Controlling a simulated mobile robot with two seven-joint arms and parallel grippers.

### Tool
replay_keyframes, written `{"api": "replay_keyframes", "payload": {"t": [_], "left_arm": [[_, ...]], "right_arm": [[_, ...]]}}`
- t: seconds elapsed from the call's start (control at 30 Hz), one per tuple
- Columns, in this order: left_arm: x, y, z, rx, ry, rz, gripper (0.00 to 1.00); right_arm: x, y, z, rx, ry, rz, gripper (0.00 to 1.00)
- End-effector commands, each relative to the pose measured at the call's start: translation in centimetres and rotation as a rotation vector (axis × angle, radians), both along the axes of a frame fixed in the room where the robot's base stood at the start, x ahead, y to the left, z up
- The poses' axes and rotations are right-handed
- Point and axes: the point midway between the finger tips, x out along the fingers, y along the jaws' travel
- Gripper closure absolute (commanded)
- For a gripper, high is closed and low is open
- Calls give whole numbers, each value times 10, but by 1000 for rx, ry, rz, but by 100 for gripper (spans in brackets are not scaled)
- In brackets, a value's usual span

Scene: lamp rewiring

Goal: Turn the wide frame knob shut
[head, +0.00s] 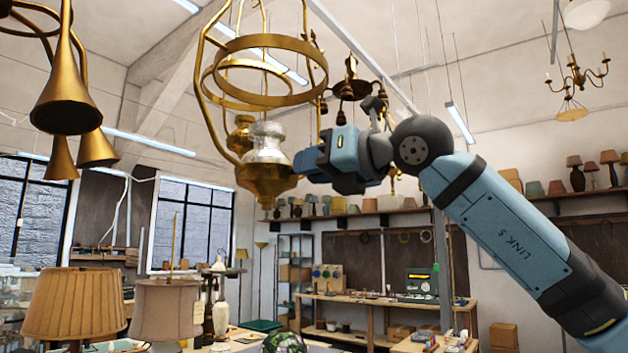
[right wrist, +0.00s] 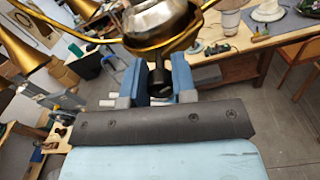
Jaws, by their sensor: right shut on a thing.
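The wide-framed hanging lamp has large brass rings (head: 262,44) above and a brass and silver font (head: 266,150) in its frame. The font also shows at the top of the right wrist view (right wrist: 160,22). My right gripper (head: 303,163) reaches it from the right, at the font's side. In the right wrist view my right gripper (right wrist: 158,84) has its two blue fingers on either side of a small dark knob (right wrist: 160,86), just by the font, and is shut on it. The knob is hidden behind the fingers in the head view. My left gripper is not in view.
A brass lamp with horn-shaped shades (head: 68,98) hangs at the left. A darker brass fixture (head: 352,86) hangs close behind my right wrist. Shaded table lamps (head: 167,308) stand at the lower left, and a workbench (head: 370,302) lies beyond.

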Motion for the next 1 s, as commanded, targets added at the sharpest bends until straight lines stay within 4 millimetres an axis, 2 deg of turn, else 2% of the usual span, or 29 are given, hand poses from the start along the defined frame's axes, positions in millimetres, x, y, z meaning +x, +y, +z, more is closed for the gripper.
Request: {"api": "replay_keyframes", "payload": {"t": [0.03, 0.33, 1.0], "left_arm": [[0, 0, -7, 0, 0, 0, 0], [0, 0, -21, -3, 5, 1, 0], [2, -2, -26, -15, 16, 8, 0]], "right_arm": [[0, 0, -3, -26, -38, -1, 98], [-1, 0, -1, -195, -268, -2, 98], [-2, 1, 0, -549, -757, -2, 98]]}}
